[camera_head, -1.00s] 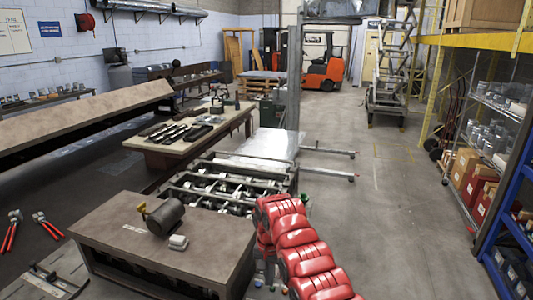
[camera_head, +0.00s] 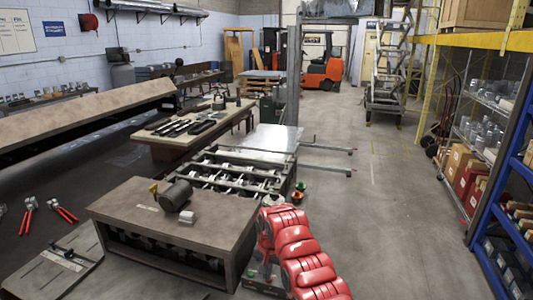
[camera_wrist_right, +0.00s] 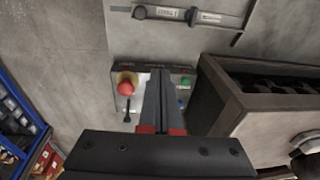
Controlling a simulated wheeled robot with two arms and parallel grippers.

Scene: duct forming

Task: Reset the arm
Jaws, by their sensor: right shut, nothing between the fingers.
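My right arm (camera_head: 298,248), in red segmented covers, rises from the bottom edge of the head view, right of the small brown bench. In the right wrist view my right gripper (camera_wrist_right: 160,75) is shut with nothing between its dark fingers. Its fingers lie in the picture over a grey control box with a red knob (camera_wrist_right: 126,84) on the left and green (camera_wrist_right: 186,82) and blue buttons on the right. I cannot tell whether they touch it. In the head view the gripper's fingers are hard to make out beside the arm. My left gripper is not in view.
The brown bench (camera_head: 130,208) with a dark cylinder (camera_head: 176,195) stands left of my right arm. A roller machine (camera_head: 236,172) and a tool table (camera_head: 160,140) lie behind it. Blue shelving (camera_head: 488,235) stands at the right. The grey floor (camera_head: 390,220) between is open.

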